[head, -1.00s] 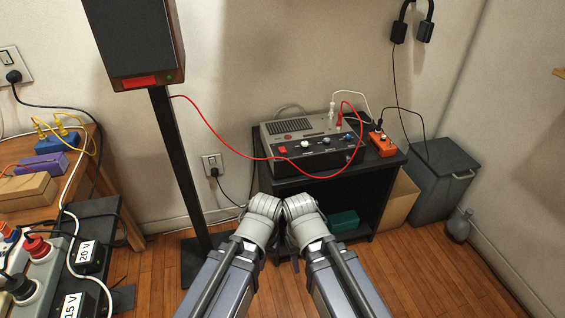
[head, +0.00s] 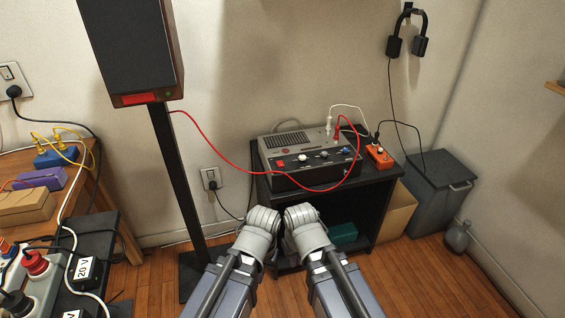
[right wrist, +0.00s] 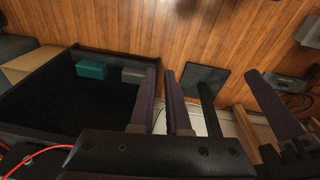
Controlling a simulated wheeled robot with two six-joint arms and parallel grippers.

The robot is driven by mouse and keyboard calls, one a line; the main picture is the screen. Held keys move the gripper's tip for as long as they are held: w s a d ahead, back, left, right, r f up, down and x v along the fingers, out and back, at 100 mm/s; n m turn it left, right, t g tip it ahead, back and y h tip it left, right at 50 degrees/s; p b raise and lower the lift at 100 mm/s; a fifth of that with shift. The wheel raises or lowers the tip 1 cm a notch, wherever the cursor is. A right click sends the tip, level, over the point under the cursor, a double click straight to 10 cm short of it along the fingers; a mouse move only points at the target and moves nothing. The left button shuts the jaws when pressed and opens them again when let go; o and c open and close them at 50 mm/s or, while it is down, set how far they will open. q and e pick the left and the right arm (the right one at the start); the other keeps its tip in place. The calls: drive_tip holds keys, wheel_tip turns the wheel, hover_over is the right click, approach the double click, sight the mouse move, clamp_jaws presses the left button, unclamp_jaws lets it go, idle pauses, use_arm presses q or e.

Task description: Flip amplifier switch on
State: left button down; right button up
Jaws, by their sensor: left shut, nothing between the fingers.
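The grey and black amplifier (head: 287,152) stands on top of the black cabinet, with knobs along its front panel. A small red switch (head: 281,164) is at the left of that panel; its position is too small to tell. My left gripper (head: 262,217) and right gripper (head: 300,214) are side by side, lower in the picture than the amplifier and apart from it. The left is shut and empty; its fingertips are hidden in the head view. In the right wrist view my right gripper (right wrist: 161,75) shows two fingers with a narrow empty gap.
A red cable loops in front of the amplifier. An orange box (head: 378,155) sits at its right on the cabinet (head: 375,190). A speaker (head: 130,50) on a stand is at left, with a cluttered table (head: 100,200) beyond. A grey bin (head: 440,195) stands at right.

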sight(283, 172)
drive_tip(key=w+r+t, duration=0.1)
drive_tip(key=w+r, duration=0.1)
drive_tip(key=w, duration=0.1)
drive_tip(key=w+a+r+t+y+p, duration=0.1)
drive_tip(key=w+r+t, duration=0.1)
drive_tip(key=w, duration=0.2)
drive_tip(key=w+a+r+t+y+p, duration=0.1)
drive_tip(key=w+r+t, duration=0.1)
drive_tip(key=w+r, duration=0.1)
drive_tip(key=shift+w+a+r, duration=0.1)
drive_tip(key=shift+w+a, duration=0.15)
drive_tip(key=shift+w, duration=0.45)
clamp_jaws()
drive_tip(key=w+d+r+m+t+y+p, duration=0.1)
drive_tip(key=w+r+t+p, duration=0.1)
drive_tip(key=w+r+t, duration=0.4)
wheel_tip(283, 172, up, 6)
drive_tip(key=w, duration=0.2)
drive_tip(key=shift+w+d+f+t+y, duration=0.15)
drive_tip(key=shift+w+f+t+y, duration=0.1)
drive_tip(key=shift+w+t+y, duration=0.1)
drive_tip(key=shift+w, duration=0.1)
